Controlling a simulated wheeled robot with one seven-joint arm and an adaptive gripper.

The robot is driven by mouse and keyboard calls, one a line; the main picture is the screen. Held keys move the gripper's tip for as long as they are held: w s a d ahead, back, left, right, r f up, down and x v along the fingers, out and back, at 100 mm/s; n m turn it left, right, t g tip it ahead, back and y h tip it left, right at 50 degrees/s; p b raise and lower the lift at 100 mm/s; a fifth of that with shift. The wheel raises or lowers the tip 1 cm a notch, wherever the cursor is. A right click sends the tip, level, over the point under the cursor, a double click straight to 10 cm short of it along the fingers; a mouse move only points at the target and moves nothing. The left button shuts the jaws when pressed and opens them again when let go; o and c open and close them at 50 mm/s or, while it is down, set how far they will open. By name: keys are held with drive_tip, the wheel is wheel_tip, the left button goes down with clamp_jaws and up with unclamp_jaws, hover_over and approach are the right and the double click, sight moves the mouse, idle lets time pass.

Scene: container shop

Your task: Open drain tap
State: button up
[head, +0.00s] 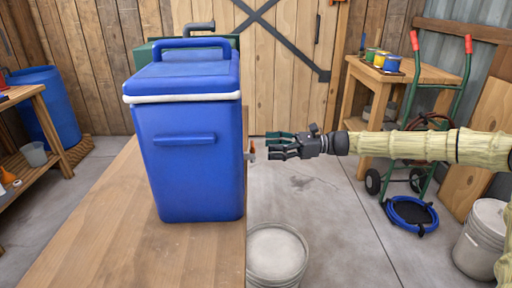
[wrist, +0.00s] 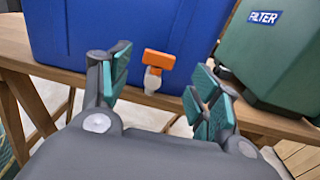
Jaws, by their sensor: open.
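A blue cooler (head: 188,150) with a white rim band stands on the wooden bench (head: 110,235). The drain tap (head: 250,152) sticks out low on the cooler's right side. In the wrist view the tap has an orange handle (wrist: 158,59) on a pale spout (wrist: 152,80). My gripper (head: 270,145) is open beside the cooler, a short way right of the tap. In the wrist view the tap shows between and beyond the two teal-padded fingers (wrist: 160,85). The fingers do not appear to touch it. The cooler (wrist: 120,30) fills the upper part of that view.
A white bucket (head: 276,255) stands on the floor below the tap, beside the bench. A green box labelled FILTER (wrist: 265,55) stands right of the cooler in the wrist view. A hand truck (head: 440,120) and a table of paint cans stand at right.

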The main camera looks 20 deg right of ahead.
sight(253, 148)
drive_tip(key=x, duration=0.5)
drive_tip(key=shift+a, duration=0.25)
drive_tip(key=c, duration=1)
